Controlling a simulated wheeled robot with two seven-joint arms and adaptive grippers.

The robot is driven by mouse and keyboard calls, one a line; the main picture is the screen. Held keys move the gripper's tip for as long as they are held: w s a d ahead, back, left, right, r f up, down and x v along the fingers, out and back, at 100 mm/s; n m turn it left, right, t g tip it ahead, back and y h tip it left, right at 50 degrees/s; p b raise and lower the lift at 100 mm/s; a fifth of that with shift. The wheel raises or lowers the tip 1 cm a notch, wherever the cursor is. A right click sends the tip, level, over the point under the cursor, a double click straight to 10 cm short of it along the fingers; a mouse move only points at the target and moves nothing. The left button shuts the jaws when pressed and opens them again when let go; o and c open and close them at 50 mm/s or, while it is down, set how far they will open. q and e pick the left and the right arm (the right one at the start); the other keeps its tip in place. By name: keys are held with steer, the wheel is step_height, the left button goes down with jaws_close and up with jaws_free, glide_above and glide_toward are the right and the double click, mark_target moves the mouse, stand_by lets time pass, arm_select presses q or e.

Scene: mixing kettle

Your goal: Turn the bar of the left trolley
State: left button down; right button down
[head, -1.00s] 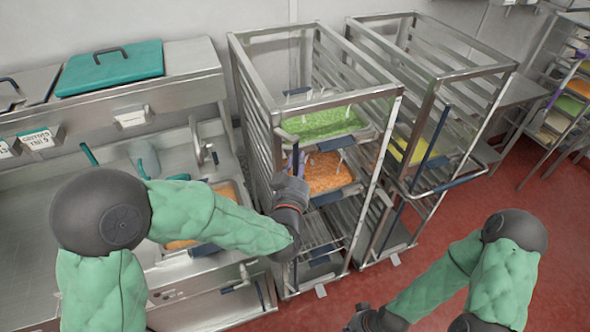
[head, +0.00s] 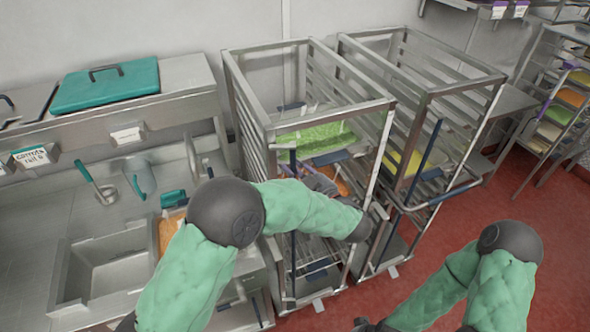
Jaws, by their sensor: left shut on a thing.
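The left trolley (head: 250,140) is a tall steel rack in the middle of the head view. Its dark blue bar (head: 293,250) stands upright at the front left post. My left arm reaches across the trolley's front, and its forearm hides part of the bar.
A green-filled tray (head: 318,138) and a mostly hidden orange one are in the left trolley. A second trolley (head: 425,85) stands close on its right. A sink counter (head: 30,235) is at left. Red floor (head: 450,240) is clear at right.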

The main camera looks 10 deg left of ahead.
arm_select(q)
steer(key=shift+w+a+n+g+y, duration=0.1)
steer(key=shift+w+n+g+y, duration=0.15)
steer(key=shift+n+g+y, duration=0.2)
stand_by(0.3)
steer(key=c, duration=1.1)
jaws_free()
steer(key=shift+o, duration=0.2)
